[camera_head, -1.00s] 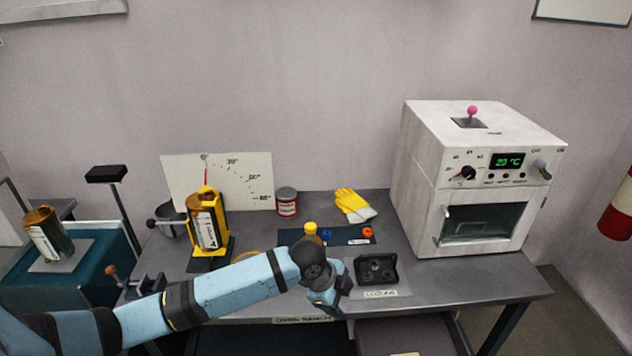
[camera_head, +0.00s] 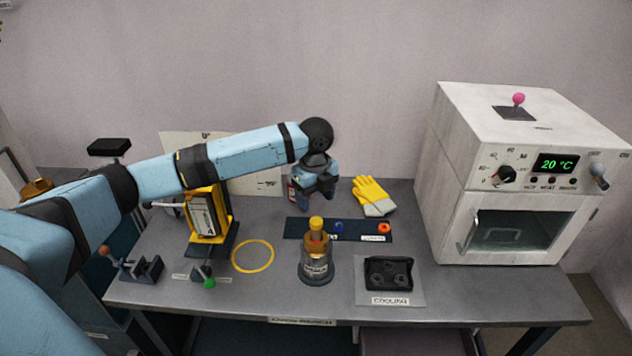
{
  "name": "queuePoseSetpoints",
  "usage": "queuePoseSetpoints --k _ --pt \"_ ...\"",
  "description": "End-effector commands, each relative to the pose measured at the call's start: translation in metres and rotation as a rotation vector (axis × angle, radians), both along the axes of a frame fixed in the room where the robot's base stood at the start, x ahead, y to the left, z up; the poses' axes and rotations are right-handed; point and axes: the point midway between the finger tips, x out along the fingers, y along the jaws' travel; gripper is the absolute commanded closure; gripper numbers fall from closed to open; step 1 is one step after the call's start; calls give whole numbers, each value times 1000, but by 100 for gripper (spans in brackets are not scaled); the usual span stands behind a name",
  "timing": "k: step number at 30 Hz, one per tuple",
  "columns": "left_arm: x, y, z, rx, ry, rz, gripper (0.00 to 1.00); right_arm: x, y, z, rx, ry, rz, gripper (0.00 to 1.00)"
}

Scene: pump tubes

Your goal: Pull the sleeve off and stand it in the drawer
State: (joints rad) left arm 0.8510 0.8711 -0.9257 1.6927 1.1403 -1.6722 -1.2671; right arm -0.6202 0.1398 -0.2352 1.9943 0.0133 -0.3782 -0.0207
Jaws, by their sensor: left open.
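An upright piece stands on the table's front middle. It has a yellow cap, an amber upper body (camera_head: 316,243) and a grey lower part (camera_head: 316,268) with a pale label. The grey part may be the sleeve; I cannot tell for sure. My left gripper (camera_head: 319,200) is open, pointing down, behind and above this piece and apart from it. Its fingertips are small and partly hidden. A grey surface that looks like the open drawer (camera_head: 412,343) shows below the table's front edge, cut off by the picture. My right gripper is not in view.
A black holder (camera_head: 388,270) lies on the COOLING mat at right. A dark strip (camera_head: 355,231) with small caps and yellow gloves (camera_head: 371,193) lie behind. A white oven (camera_head: 535,180) fills the right. A yellow stand (camera_head: 222,225), a yellow ring (camera_head: 253,241) and a clamp (camera_head: 138,267) are left.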

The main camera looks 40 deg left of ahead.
Motion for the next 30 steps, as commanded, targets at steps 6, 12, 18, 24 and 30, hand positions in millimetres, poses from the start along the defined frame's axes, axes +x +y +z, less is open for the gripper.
queuePoseSetpoints --k 6,12,18,24,30 --pt "-1 0 -44 1 3 2 35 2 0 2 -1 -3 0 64" --pt "0 0 -72 0 1 1 35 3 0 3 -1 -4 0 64" --pt "0 0 -83 0 -1 0 35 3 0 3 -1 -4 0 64" --pt "0 0 -84 1 -1 0 35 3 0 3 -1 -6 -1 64" --pt "0 0 -84 1 -1 1 65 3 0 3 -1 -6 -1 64"
